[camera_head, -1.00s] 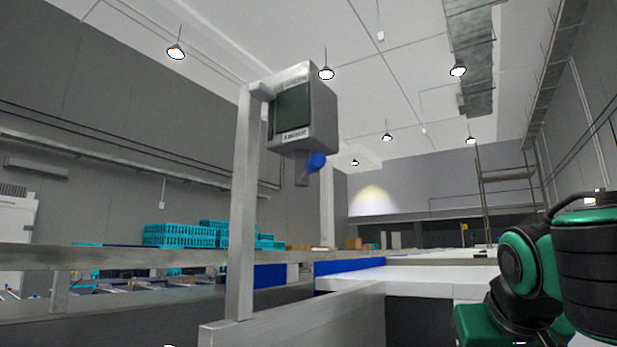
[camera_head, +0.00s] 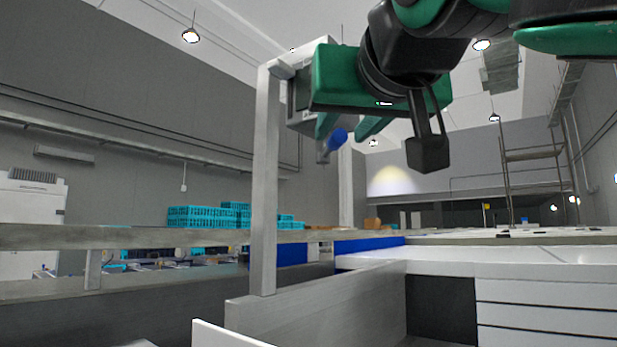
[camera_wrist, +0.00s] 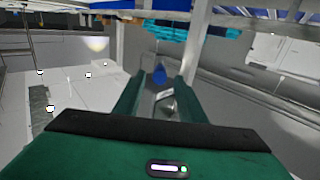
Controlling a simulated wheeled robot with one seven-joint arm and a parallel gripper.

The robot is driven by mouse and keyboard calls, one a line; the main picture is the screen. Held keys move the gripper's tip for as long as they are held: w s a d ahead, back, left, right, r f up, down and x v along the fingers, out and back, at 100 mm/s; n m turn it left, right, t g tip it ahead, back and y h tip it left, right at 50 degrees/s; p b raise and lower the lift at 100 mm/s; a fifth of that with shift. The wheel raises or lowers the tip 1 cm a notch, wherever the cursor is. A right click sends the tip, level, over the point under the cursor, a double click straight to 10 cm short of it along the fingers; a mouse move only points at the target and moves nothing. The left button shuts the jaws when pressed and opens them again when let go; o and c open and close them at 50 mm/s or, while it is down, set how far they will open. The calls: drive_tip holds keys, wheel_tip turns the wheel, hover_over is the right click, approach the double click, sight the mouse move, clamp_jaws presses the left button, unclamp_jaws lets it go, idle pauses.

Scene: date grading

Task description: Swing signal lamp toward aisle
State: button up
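The signal lamp (camera_head: 299,112) is a grey box on an arm from an upright metal post (camera_head: 265,190). My gripper and wrist hide most of the box in the head view. A short lever with a blue knob (camera_head: 337,138) hangs below the box. My green gripper (camera_head: 349,130) is in front of the lamp, its two fingers apart. In the wrist view the blue knob (camera_wrist: 160,73) shows between the fingertips of my gripper (camera_wrist: 162,80), with a gap on each side. I cannot tell whether either finger touches it.
A low metal panel (camera_head: 320,290) runs below the post. White counters (camera_head: 480,258) lie at the right. Turquoise crates (camera_head: 205,216) stand behind a long rail (camera_head: 130,238) on the left. A tall metal rack (camera_head: 530,155) stands at the back right.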

sight(331, 146)
drive_tip(key=w, duration=0.5)
drive_tip(key=w+a, duration=0.1)
drive_tip(key=w, duration=0.2)
drive_tip(key=shift+w, duration=0.2)
clamp_jaws()
